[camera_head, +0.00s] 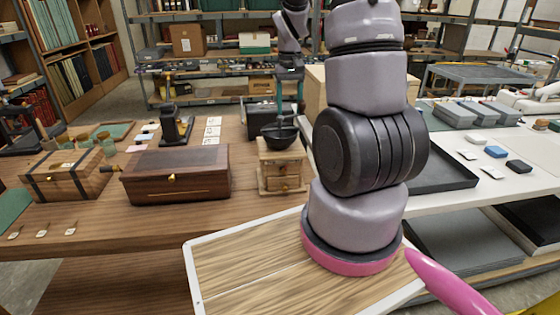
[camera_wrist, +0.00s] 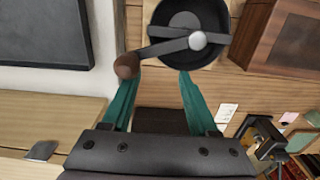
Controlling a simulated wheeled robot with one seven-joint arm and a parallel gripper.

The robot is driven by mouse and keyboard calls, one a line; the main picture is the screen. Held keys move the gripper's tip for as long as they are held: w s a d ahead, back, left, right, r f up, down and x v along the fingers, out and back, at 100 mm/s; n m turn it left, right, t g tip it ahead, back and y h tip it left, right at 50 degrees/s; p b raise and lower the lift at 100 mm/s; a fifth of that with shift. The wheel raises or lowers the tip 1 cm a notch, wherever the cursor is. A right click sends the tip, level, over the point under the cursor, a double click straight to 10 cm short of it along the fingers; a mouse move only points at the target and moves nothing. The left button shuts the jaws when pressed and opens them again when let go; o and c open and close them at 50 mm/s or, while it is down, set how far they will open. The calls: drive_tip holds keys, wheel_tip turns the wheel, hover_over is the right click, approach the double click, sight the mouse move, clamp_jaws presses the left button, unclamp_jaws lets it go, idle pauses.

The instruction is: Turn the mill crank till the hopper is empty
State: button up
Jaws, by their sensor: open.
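The mill (camera_head: 281,172) is a small pale wooden box with drawers, standing on the wooden table left of my arm. Its dark round hopper (camera_head: 280,137) sits on top and also shows in the wrist view (camera_wrist: 180,20). A grey crank arm (camera_wrist: 165,48) runs across the hopper from a round hub to a brown knob (camera_wrist: 127,65). My gripper (camera_wrist: 158,78) has green fingers spread apart, with nothing seen between them. The knob is by the left fingertip; I cannot tell whether they touch. The hopper's contents cannot be made out.
A dark wooden chest (camera_head: 177,174) stands left of the mill, with a smaller wooden box (camera_head: 65,175) farther left. A black tray (camera_head: 445,172) lies on the white table at right. A black device (camera_head: 175,125) stands behind the chest.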

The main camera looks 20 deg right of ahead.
wheel_tip(320, 180, up, 7)
idle(0.7)
drive_tip(key=shift+r, duration=0.1)
drive_tip(key=s+a+r+t+y, duration=0.1)
drive_tip(key=s+a+r+t, duration=0.2)
drive_tip(key=s+a+r, duration=0.3)
drive_tip(key=s+a+r+m+t+y, duration=0.1)
drive_tip(key=s+a+r+t, duration=0.3)
drive_tip(key=s+r, duration=0.6)
drive_tip(key=s+a, duration=0.2)
drive_tip(key=shift+a+r, duration=0.15)
drive_tip(key=shift+a, duration=0.25)
idle(0.6)
